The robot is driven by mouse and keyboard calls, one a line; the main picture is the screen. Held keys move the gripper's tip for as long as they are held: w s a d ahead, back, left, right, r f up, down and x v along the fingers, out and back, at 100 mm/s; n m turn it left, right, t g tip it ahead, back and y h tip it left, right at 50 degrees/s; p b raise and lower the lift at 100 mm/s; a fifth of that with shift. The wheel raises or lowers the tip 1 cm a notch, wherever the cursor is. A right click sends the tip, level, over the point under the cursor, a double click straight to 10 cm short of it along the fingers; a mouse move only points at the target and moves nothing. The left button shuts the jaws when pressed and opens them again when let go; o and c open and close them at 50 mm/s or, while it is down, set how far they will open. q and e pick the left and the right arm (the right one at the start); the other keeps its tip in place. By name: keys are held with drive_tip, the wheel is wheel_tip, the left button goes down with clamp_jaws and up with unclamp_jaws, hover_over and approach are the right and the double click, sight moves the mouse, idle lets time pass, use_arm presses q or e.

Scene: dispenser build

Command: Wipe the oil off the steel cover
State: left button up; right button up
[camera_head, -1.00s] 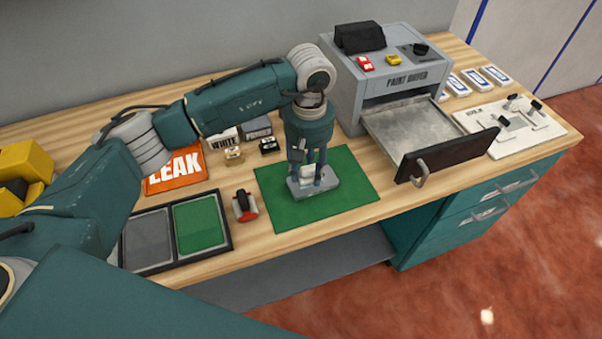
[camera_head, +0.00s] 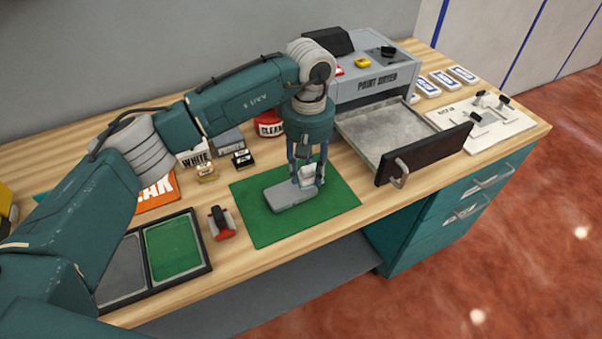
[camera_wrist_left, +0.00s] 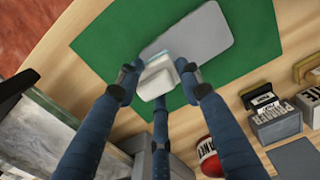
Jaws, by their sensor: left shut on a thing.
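The steel cover (camera_head: 285,196) is a flat grey plate lying on the green mat (camera_head: 262,228). It also shows in the left wrist view (camera_wrist_left: 208,32). My left gripper (camera_head: 307,183) points down over the right end of the cover. It is shut on a white wiping pad (camera_wrist_left: 155,82), which is at the cover's edge; whether it touches the surface is hard to tell. The fingers hide part of the cover. I cannot make out oil on the part that shows. My right gripper is not in view.
The paint dryer (camera_head: 375,95) has its drawer (camera_head: 385,130) pulled out at the right. A red cleaner can (camera_head: 270,128) and small labelled blocks (camera_head: 228,140) stand behind the mat. A red-and-black tool (camera_head: 221,222) and a two-part tray (camera_head: 208,252) lie to the left.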

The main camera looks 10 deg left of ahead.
sight(279, 195)
use_arm(q)
drive_tip(key=shift+f+b, duration=0.35)
drive_tip(key=shift+f, duration=0.05)
drive_tip(key=shift+s+a+f, duration=0.1)
drive_tip(key=shift+s+a, duration=0.5)
drive_tip(key=shift+a, duration=0.1)
drive_tip(key=shift+o, duration=0.2)
drive_tip(key=shift+s+a, duration=0.45)
drive_tip(key=shift+s, duration=0.05)
drive_tip(key=shift+s+a+f, duration=0.15)
drive_tip(key=shift+s+a, duration=0.15)
drive_tip(key=shift+a, duration=0.05)
drive_tip(key=shift+c, duration=0.7)
drive_tip(key=shift+s+a+b, duration=0.35)
drive_tip(key=shift+s+a, duration=0.7)
drive_tip(key=shift+a, duration=0.25)
drive_tip(key=shift+s+a+r+b, duration=0.25)
drive_tip(key=shift+s+a+b, duration=0.1)
drive_tip(key=shift+s+a, duration=0.85)
drive_tip(key=shift+w+a, duration=0.1)
drive_tip(key=shift+w, duration=0.05)
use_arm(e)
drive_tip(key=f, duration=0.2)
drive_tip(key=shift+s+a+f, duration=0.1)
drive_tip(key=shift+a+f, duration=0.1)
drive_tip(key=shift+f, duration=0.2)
use_arm(q)
drive_tip(key=shift+r, duration=0.15)
